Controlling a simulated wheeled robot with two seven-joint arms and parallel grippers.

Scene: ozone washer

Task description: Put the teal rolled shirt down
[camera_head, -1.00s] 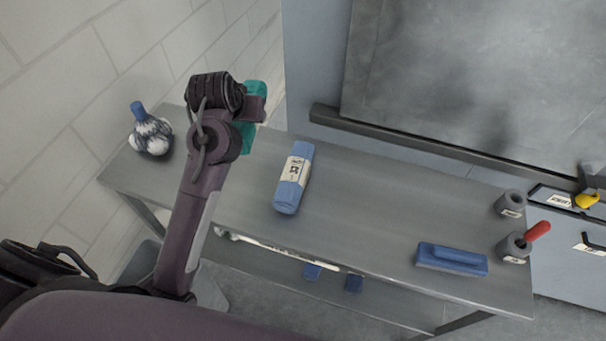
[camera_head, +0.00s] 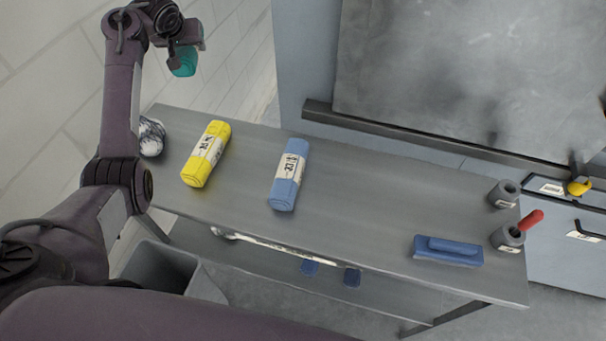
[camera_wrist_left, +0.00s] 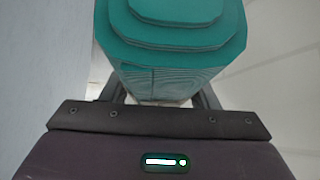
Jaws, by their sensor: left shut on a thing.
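The teal rolled shirt (camera_head: 184,63) is held up by my left gripper (camera_head: 188,45), above and beyond the far left end of the table. In the left wrist view the teal rolled shirt (camera_wrist_left: 172,50) fills the space between the fingers, its layered end facing the camera. My left gripper is shut on it, and the fingers are mostly hidden behind the roll. The shirt is clear of the table. My right gripper is not in view.
On the grey table (camera_head: 350,215) lie a yellow roll (camera_head: 206,154), a blue roll (camera_head: 288,175) and a blue brush-like block (camera_head: 448,250). Two grey cups (camera_head: 504,194) stand at the right. A grey bin (camera_head: 165,268) stands below.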

